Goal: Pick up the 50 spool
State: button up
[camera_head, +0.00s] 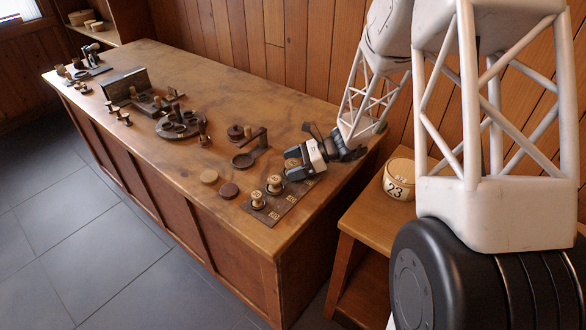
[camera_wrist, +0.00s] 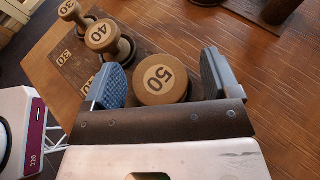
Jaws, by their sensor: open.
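The 50 spool (camera_wrist: 162,80) is a turned wooden spool with a pale top marked 50. In the wrist view it sits between the two fingers of my gripper (camera_wrist: 164,76), which are open with a gap on each side. In the head view my gripper (camera_head: 297,166) is low over the far end of a dark numbered board (camera_head: 276,214) and largely covers the 50 spool. The 40 spool (camera_wrist: 102,36) and the 30 spool (camera_wrist: 69,9) stand in a row beside it. They also show in the head view, 40 (camera_head: 274,184) and 30 (camera_head: 257,199).
A dark round dish (camera_head: 243,160) and a post with an arm stand behind. A round box marked 23 (camera_head: 398,190) sits on a lower side table. The front right bench corner is clear.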

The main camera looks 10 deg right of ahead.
aim_at(293, 163)
jog(key=c, duration=1)
jog(key=shift+r, duration=0.1)
jog(key=shift+r, duration=0.8)
notch_tip(293, 163, up, 2)
jog(key=shift+s, duration=0.1)
jog(key=s, duration=0.5)
jog(key=s+d, duration=0.1)
jog(key=s, duration=0.4)
jog(key=s+d+r, duration=0.1)
jog(key=s, duration=0.4)
jog(key=shift+s+d+r, duration=0.1)
jog(key=shift+s, duration=0.25)
